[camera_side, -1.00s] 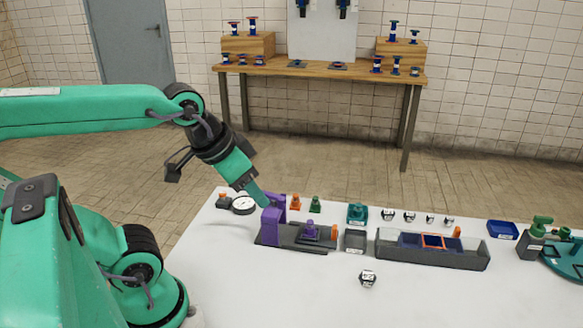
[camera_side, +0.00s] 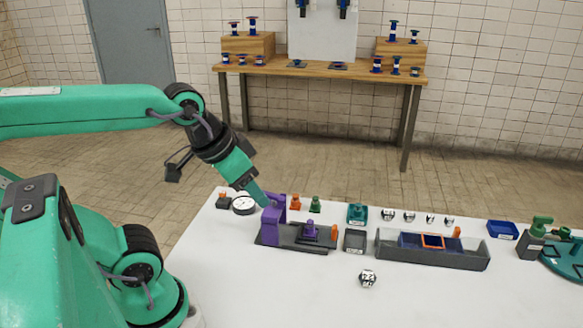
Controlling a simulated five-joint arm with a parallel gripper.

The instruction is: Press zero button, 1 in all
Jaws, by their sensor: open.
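My gripper (camera_side: 268,200) points down at the purple upright (camera_side: 270,226) of a dark grey fixture (camera_side: 290,246) on the white table. Its tip is right at the top of that upright; I cannot tell whether they touch. The jaws are open, though the fingers show very small. No button is clearly labelled zero. A small dark box with an orange top (camera_side: 223,200) stands at the table's left, beside a round white dial (camera_side: 243,204). A small black-and-white block (camera_side: 368,279) with unclear marks lies at the front.
An orange piece (camera_side: 295,202) and a green piece (camera_side: 315,204) stand behind the fixture. A grey tray (camera_side: 430,256) and a small grey bin (camera_side: 355,240) are to the right.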

